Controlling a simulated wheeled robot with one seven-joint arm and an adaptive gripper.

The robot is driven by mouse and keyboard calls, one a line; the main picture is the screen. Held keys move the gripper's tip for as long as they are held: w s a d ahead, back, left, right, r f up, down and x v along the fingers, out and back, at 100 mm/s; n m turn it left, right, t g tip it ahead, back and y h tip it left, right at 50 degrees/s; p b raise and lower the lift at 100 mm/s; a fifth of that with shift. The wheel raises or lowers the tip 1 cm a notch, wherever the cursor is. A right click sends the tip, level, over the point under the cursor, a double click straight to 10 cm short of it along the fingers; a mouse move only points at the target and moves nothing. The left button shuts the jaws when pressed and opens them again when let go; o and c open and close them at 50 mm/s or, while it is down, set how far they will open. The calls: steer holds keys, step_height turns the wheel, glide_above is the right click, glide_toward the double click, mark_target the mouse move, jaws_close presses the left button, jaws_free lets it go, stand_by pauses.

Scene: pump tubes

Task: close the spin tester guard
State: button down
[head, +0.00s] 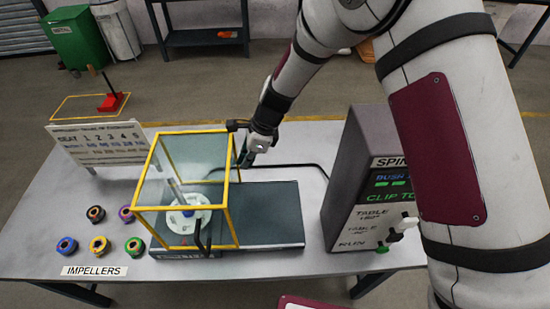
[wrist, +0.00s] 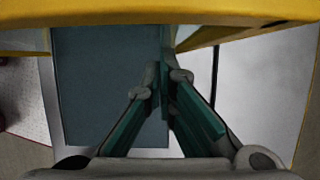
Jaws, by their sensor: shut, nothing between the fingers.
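The spin tester guard (head: 180,208) is a clear box with a yellow frame. My gripper (head: 244,163) is shut and empty, pointing down just beyond the guard's back right edge, above the base's far side. In the wrist view my teal fingers (wrist: 165,80) meet at the tips, and a yellow bar (wrist: 150,14) crosses the top close to the camera. Contact cannot be told.
A grey control box (head: 350,180) with green lights and levers stands on the right of the table. Several coloured impellers (head: 98,244) lie on the left by a label. A chart board (head: 98,145) stands behind them. The base's right part is bare.

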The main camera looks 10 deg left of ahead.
steer(key=a, duration=0.2)
steer(key=s+a, duration=0.1)
steer(key=a, duration=0.2)
steer(key=shift+s+a, duration=0.3)
steer(key=d, duration=0.1)
steer(key=w+d, duration=0.1)
steer(key=d, duration=0.1)
steer(key=d+r, duration=0.1)
steer(key=shift+w+d+r, duration=0.1)
steer(key=shift+w+d, duration=0.1)
steer(key=shift+d, duration=0.05)
steer(key=s+v, duration=0.1)
steer(key=v, duration=0.7)
steer(key=shift+w+d+r, duration=0.15)
steer(key=shift+w+r, duration=0.2)
steer(key=shift+w, duration=0.2)
